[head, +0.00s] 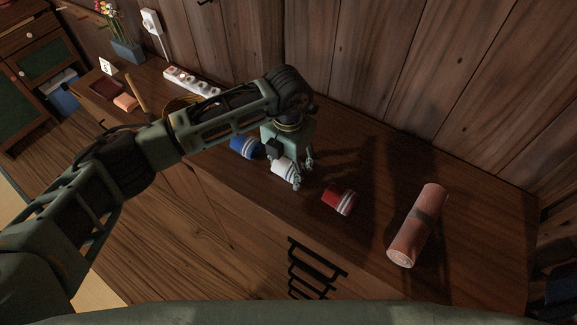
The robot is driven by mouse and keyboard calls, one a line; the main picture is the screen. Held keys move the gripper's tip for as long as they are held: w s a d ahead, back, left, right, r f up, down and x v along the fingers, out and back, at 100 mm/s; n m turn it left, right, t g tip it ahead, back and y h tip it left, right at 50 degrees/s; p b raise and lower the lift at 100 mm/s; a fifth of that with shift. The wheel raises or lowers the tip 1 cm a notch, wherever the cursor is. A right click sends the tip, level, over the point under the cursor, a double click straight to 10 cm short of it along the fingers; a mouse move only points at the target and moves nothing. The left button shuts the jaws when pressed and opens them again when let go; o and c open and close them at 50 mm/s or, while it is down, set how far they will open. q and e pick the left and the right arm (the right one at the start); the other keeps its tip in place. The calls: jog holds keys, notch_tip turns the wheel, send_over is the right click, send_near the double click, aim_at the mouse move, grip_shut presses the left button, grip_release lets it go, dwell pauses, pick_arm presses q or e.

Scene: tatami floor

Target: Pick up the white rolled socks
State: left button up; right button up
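The white rolled socks (281,170) lie on the wooden cabinet top (370,235), between a blue roll and a red roll. My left arm comes in from the left and reaches over the cabinet. My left gripper (302,172) points down right at the white socks, with its fingers over their right part. The gripper body and fingers hide part of the socks. I cannot tell whether the fingers touch or close on them. My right gripper is not in view.
Blue rolled socks (242,147) lie just left of the white ones, and red rolled socks (339,199) just right. A pink rolled mat (417,225) lies further right. A power strip (191,81) is behind my arm. A plank wall (430,80) bounds the back.

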pick_arm(q)
jog(key=shift+c, duration=1.3)
jog(key=shift+r, duration=0.1)
